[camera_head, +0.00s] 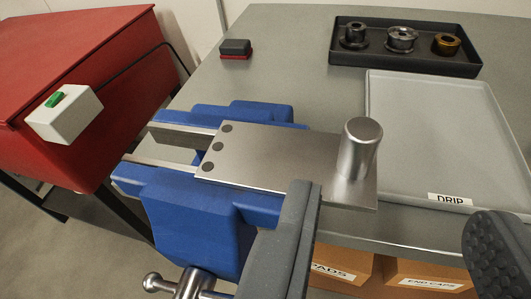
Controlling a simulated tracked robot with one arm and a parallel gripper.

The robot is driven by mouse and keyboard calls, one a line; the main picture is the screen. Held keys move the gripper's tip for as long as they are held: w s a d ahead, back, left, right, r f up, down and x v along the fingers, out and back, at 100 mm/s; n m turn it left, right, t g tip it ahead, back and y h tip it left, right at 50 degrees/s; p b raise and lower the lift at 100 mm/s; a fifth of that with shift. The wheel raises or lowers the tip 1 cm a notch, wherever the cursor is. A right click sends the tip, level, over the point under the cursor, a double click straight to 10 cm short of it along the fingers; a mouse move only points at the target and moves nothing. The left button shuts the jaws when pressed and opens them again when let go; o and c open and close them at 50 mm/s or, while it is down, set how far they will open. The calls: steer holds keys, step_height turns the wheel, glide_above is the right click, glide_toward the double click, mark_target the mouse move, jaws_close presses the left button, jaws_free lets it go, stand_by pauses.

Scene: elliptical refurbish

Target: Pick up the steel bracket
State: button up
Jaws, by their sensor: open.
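The steel bracket (275,155) is a flat metal plate with three dark holes at its left end and a thick upright cylindrical post near its right end. Its left part lies over the blue vise (200,215), and its right end reaches out past the vise over the bench. Whether the vise jaws clamp it cannot be told. My gripper (398,208) is open and empty in the foreground. Its left finger overlaps the near edge of the plate in the picture, and its right finger stands well to the right. The post shows beyond the gap between them.
The grey bench (285,60) bears a dark tray (400,64) with several metal parts, a pale drip tray (440,130) and a small black-and-red block (235,48). A red cabinet (70,70) with a white green-button box (64,115) stands left. Labelled cardboard boxes (425,278) sit below.

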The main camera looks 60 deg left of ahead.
mark_target(361, 125)
steer(key=x, duration=0.5)
steer(key=shift+w+a+f, duration=0.15)
steer(key=shift+w+a, duration=0.05)
steer(key=shift+w, duration=0.05)
steer(key=shift+s+f+x, duration=0.1)
steer(key=shift+f+x, duration=0.05)
steer(key=shift+x, duration=1.3)
steer(key=shift+s+f+x, duration=0.15)
steer(key=shift+x, duration=1.3)
steer(key=shift+a, duration=0.15)
jaws_close()
